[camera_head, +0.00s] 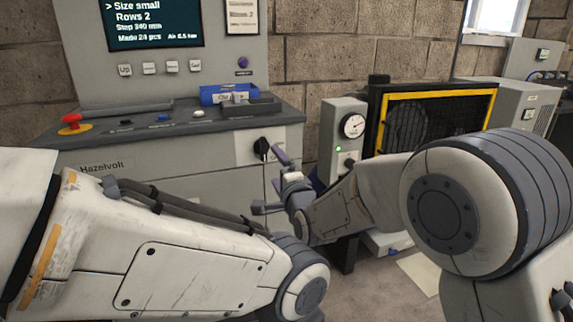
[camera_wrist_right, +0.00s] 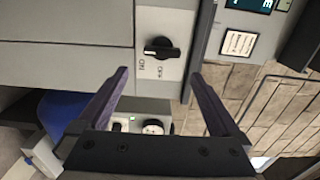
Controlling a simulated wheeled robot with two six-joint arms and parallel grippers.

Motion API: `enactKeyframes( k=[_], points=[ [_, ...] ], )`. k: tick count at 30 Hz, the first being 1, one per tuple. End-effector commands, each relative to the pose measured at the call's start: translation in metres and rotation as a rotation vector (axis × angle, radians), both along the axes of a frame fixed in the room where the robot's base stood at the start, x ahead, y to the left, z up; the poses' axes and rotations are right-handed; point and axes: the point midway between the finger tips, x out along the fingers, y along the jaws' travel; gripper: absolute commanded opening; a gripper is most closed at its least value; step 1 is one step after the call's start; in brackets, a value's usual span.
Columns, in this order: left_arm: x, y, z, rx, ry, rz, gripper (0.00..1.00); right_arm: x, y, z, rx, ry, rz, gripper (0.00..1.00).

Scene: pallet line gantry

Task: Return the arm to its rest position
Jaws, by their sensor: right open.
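My right gripper (camera_head: 270,182) is open and empty in front of the console's front face. In the right wrist view its two dark purple fingers (camera_wrist_right: 160,76) are spread apart with nothing between them. A black rotary knob (camera_head: 262,150) sits on a light plate at the console's right end. In the right wrist view the knob (camera_wrist_right: 162,48) lies just beyond the fingertips, apart from them, with ON and OFF lettering beside it. My left arm crosses the lower left of the head view; its gripper is not seen.
The grey console (camera_head: 180,170) carries a lit screen (camera_head: 150,22), a red emergency button (camera_head: 72,124) and a blue bin (camera_head: 228,94). Right of it stand a gauge box (camera_head: 343,135) and a yellow-framed black unit (camera_head: 425,120). Some floor (camera_head: 365,272) shows below.

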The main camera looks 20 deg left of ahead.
Motion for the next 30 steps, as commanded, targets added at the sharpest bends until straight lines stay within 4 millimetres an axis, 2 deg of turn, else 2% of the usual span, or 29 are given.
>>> enactKeyframes(
  k=[2, 4, 5, 8, 9, 12, 15, 18, 21, 30],
  points=[
    [0.000, 0.000, 0.000, 0.000, 0.000, 0.000, 0.50, 0.004, -0.016, -0.007, -0.064, 0.009, -0.020, 1.00],
    [0.000, 0.000, 0.000, 0.000, 0.000, 0.000, 0.50, 0.007, -0.043, -0.021, -0.183, 0.026, -0.046, 1.00],
    [0.000, 0.000, 0.000, 0.000, 0.000, 0.000, 0.50, 0.008, -0.059, -0.029, -0.250, 0.039, -0.058, 1.00],
    [0.000, 0.000, 0.000, 0.000, 0.000, 0.000, 0.50, 0.002, -0.121, -0.063, -0.520, 0.100, -0.075, 1.00],
    [0.000, 0.000, 0.000, 0.000, 0.000, 0.000, 0.50, -0.005, -0.148, -0.078, -0.632, 0.133, -0.069, 1.00],
    [0.000, 0.000, 0.000, 0.000, 0.000, 0.000, 0.50, -0.033, -0.211, -0.111, -0.892, 0.224, -0.016, 1.00],
    [0.000, 0.000, 0.000, 0.000, 0.000, 0.000, 0.50, -0.069, -0.262, -0.138, -1.094, 0.313, 0.073, 1.00],
    [0.000, 0.000, 0.000, 0.000, 0.000, 0.000, 0.50, -0.102, -0.295, -0.156, -1.224, 0.381, 0.167, 1.00],
    [0.000, 0.000, 0.000, 0.000, 0.000, 0.000, 0.50, -0.130, -0.318, -0.168, -1.308, 0.431, 0.251, 1.00],
    [0.000, 0.000, 0.000, 0.000, 0.000, 0.000, 0.50, -0.204, -0.362, -0.190, -1.452, 0.543, 0.490, 1.00]
  ],
)
